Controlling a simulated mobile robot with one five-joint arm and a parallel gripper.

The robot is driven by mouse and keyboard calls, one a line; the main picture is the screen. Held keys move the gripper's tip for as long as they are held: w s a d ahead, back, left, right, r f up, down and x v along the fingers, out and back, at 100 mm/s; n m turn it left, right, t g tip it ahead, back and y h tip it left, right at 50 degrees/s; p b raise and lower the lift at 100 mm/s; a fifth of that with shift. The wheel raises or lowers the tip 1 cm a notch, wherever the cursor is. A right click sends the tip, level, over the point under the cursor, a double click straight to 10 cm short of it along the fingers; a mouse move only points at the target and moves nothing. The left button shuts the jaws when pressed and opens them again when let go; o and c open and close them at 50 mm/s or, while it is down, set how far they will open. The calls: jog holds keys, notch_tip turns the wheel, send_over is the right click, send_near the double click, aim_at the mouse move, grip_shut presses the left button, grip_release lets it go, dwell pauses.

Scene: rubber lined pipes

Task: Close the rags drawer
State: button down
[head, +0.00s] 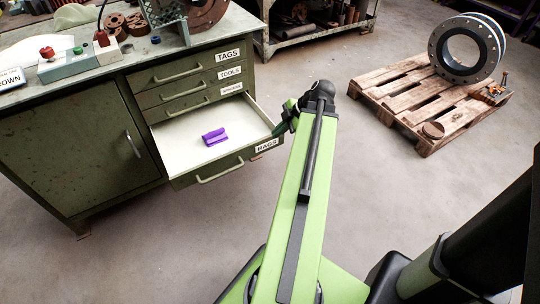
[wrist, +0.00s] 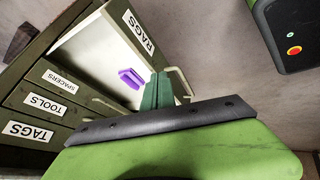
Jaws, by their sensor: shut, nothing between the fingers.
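The rags drawer (head: 205,171) is pulled out of the green cabinet, with a RAGS label and a bar handle on its front. A purple folded cloth (head: 215,137) lies on its pale floor. The drawer also shows tilted in the wrist view (wrist: 90,57), with the cloth (wrist: 131,78) inside. My gripper (wrist: 161,78) is shut and empty. In the wrist view its dark green fingers overlap the drawer's front near the handle (wrist: 180,84). In the head view my gripper (head: 282,128) is beside the drawer's right front corner, partly hidden by my arm. I cannot tell whether it touches.
Shut drawers marked TAGS, TOOLS and SPACERS sit above, and a cabinet door (head: 108,143) is at left. A wooden pallet (head: 405,95) with a large ring-shaped pipe flange (head: 438,47) stands at right. The floor (head: 330,75) between is clear.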

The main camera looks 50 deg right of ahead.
jog(key=s+d+f+n, duration=0.1)
jog(key=s+d+f, duration=0.1)
jog(key=s+d, duration=0.15)
jog(key=b, duration=0.9)
send_near(264, 143)
jog(key=shift+t, duration=0.4)
jog(key=x, duration=0.5)
jog(key=shift+s+f, duration=0.25)
jog(key=shift+a, duration=0.1)
